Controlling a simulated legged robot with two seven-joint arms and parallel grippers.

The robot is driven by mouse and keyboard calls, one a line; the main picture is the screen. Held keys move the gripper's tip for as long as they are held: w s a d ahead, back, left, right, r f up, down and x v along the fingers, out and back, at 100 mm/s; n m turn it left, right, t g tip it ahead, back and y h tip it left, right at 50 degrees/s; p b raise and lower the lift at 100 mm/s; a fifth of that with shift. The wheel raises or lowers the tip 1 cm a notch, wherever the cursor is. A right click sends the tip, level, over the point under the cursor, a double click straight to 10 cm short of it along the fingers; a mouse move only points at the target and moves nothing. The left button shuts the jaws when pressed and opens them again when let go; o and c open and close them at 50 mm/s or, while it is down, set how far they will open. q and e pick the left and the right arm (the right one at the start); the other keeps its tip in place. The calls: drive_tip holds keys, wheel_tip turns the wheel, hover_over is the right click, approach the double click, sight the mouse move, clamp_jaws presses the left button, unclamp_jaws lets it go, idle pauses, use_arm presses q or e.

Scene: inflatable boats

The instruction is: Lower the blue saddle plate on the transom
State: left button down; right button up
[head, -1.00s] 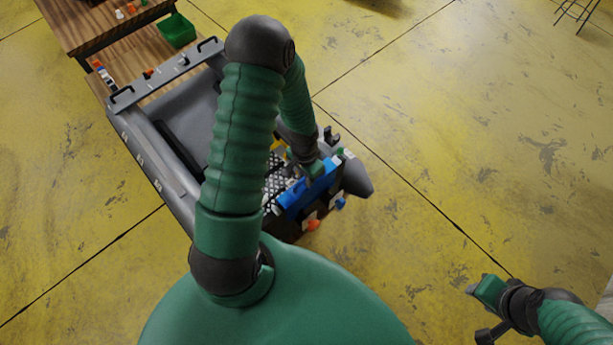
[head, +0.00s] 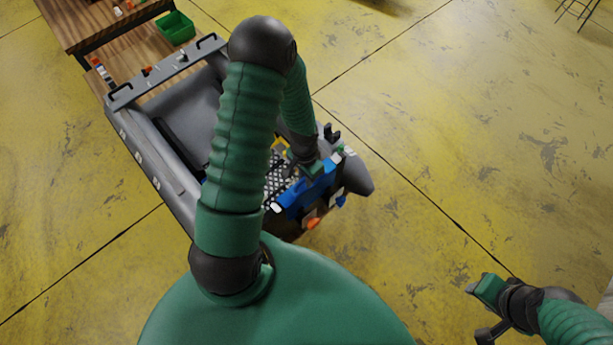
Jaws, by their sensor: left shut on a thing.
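The blue saddle plate (head: 308,191) is at the transom end of the grey inflatable boat (head: 188,112). My left gripper (head: 308,168) is shut on the plate at its upper edge; my own arm hides part of the grip. The plate lies along the dark transom (head: 290,224), but I cannot tell whether it is fully seated. White and orange parts show at the transom's outer face.
A wooden bench (head: 98,22) with a green bin (head: 176,28) stands at the upper left, beyond the boat. A stool (head: 577,12) is at the upper right corner. The yellow floor right of the boat is clear.

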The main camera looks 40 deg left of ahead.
use_arm(q)
drive_tip(key=shift+f, duration=0.2)
drive_tip(key=c, duration=1.3)
unclamp_jaws()
